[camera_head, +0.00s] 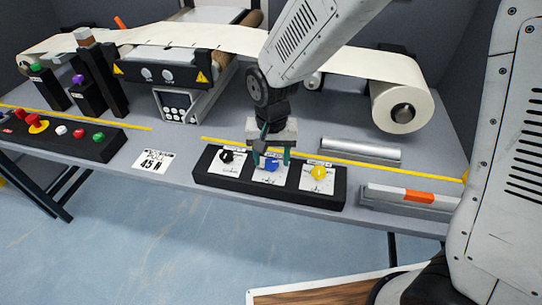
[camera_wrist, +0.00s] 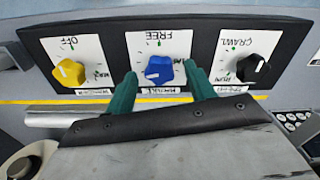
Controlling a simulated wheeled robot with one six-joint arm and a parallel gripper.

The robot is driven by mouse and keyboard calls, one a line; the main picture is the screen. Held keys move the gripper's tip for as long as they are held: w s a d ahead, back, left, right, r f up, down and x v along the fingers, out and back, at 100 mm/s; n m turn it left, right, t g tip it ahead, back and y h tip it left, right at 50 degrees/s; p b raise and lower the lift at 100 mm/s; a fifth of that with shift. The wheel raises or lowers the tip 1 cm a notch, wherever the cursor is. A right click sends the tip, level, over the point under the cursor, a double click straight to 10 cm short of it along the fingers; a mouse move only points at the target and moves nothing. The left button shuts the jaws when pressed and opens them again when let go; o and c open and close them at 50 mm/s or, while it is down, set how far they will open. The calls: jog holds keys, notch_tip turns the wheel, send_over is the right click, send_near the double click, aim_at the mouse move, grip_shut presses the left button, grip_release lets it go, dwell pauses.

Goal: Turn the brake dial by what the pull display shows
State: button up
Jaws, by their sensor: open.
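The blue brake dial (camera_head: 271,166) is the middle of three dials on a black panel (camera_head: 212,182). In the wrist view the blue dial (camera_wrist: 160,69) sits on a white card that reads upside down "FREE". The label below it is partly hidden and seems to read "BRAKE". My gripper (camera_head: 271,161) points down over this dial. Its green fingers are open, one on each side of the dial in the wrist view (camera_wrist: 160,73); I cannot tell whether they touch it. A white pull display card (camera_head: 153,161) left of the panel reads "45 N".
A black dial (camera_head: 227,156) and a yellow dial (camera_head: 319,172) flank the blue one closely. A button box (camera_head: 60,138) stands at the left. A metal bar (camera_head: 360,150) and a paper roll (camera_head: 402,105) are at the right. The grey table between display and panel is clear.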

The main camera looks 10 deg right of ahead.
jog(key=shift+f, duration=0.2)
jog(key=c, duration=1)
jog(key=shift+o, duration=0.2)
jog(key=shift+n, duration=0.3)
jog(key=n, duration=0.3)
jog(key=shift+r+n, duration=0.1)
jog(key=shift+n, duration=2)
